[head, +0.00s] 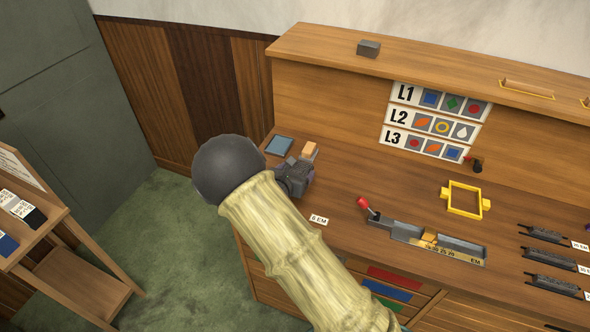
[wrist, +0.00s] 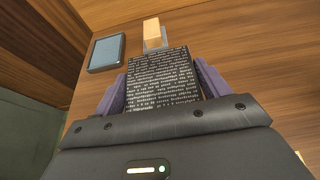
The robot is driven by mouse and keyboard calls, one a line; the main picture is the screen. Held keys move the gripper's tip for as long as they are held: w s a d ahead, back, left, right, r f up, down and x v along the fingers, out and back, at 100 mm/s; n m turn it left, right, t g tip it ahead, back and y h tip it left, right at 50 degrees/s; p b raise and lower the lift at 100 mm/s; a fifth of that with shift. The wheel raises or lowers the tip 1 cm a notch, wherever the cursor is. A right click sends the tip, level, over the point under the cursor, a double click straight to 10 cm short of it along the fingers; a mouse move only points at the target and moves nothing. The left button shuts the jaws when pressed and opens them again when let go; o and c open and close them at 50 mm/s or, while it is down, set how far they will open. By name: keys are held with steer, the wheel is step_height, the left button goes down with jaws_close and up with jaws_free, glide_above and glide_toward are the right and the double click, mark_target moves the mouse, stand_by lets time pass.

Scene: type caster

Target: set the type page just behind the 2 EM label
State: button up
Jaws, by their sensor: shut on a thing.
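The type page (wrist: 160,82) is a dark block covered in rows of small pale letters. In the wrist view it sits between the two purple fingers of my gripper (wrist: 160,92), which is shut on it. In the head view my gripper (head: 297,174) is over the left end of the bench top, largely hidden by my arm. I cannot tell whether the page touches the bench. A small white label (head: 319,220) lies in front of my gripper, near the bench's front edge; it ends in EM, but its number is hard to read.
Behind the page stand a wood-topped block (wrist: 152,33) and a blue-grey pad (wrist: 107,53). A grey composing tool (head: 425,240) with a red knob, a yellow frame (head: 465,200) and several dark type bars (head: 551,259) with labels lie to the right. Some bench top between is clear.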

steer(key=shift+f, duration=1.55)
steer(key=shift+f, duration=0.1)
steer(key=o, duration=2)
steer(key=shift+f, duration=0.1)
steer(key=b+v, duration=0.1)
steer(key=v, duration=1.1)
steer(key=shift+d, duration=0.1)
